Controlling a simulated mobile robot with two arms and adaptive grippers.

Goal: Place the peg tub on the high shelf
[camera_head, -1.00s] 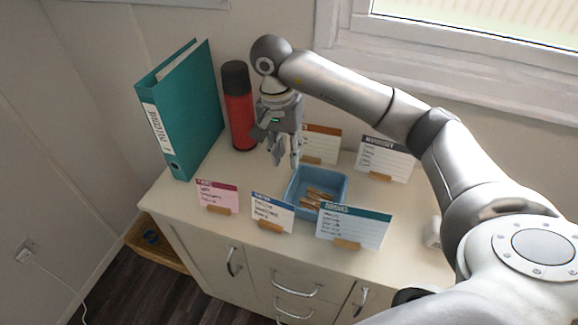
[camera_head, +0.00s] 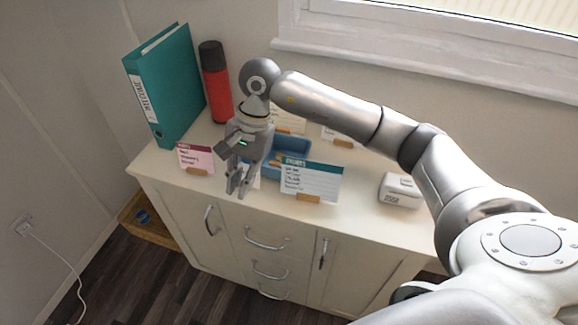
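The peg tub is the blue open tub (camera_head: 297,158) on the cream cabinet top. My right gripper and a teal-headed card hide much of it, and only a little of the wooden pegs inside shows. My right gripper (camera_head: 238,187) points down in front of the tub, to its left in the picture, over the front part of the cabinet top. Its two fingers look apart, with nothing between them. My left gripper is not in view. No high shelf is in view.
Cards on wooden stands surround the tub: a pink-headed card (camera_head: 194,159), a teal-headed card (camera_head: 311,181) and others partly hidden. A teal binder (camera_head: 165,88) and red flask (camera_head: 216,85) stand at the back left. A white box (camera_head: 401,191) sits at right.

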